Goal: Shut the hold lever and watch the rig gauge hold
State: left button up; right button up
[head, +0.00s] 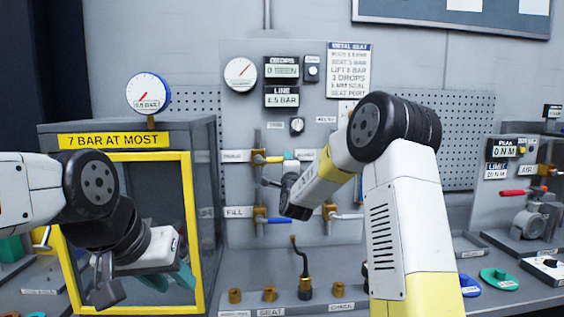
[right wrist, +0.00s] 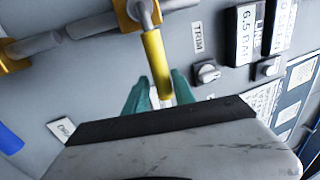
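A yellow-handled lever (head: 273,160) sits on the upper left brass valve of the grey panel. Its label is too small to read in the head view. In the right wrist view the yellow lever (right wrist: 155,58) lies between the teal fingers of my right gripper (right wrist: 160,92), which look apart, with no clear contact. In the head view the right forearm hides most of that gripper. A round gauge (head: 240,74) hangs on the panel. Another gauge (head: 148,92) stands on the yellow-framed cabinet; its small figures are unclear. My left gripper (head: 168,280) is near the cabinet front; its finger gap is unclear.
A line display (head: 281,97) reads about 6.5 bar. A trim knob (right wrist: 207,72) is close to the right gripper. Brass fittings (head: 269,294) stand on the bench.

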jog(key=shift+o, duration=0.4)
jog(key=shift+r, duration=0.1)
jog(key=v, duration=0.7)
jog(key=shift+s, duration=0.35)
jog(key=s+d+f+n+g, duration=0.1)
jog(key=s+n+g, duration=0.4)
jog(key=s, duration=0.8)
jog(key=s+d+f+n+g+y, duration=0.1)
jog(key=s+f+n+g, duration=0.3)
jog(key=s, duration=0.9)
jog(key=s+d+f+n+g+y, duration=0.1)
jog(key=s+d+f+n+g, duration=0.1)
jog(key=s+n+g, duration=0.3)
jog(key=s+n, duration=0.4)
jog(key=s, duration=0.4)
jog(key=shift+s+f+n+g, duration=0.35)
jog(key=shift+s+n+g, duration=0.05)
dwell(2.2)
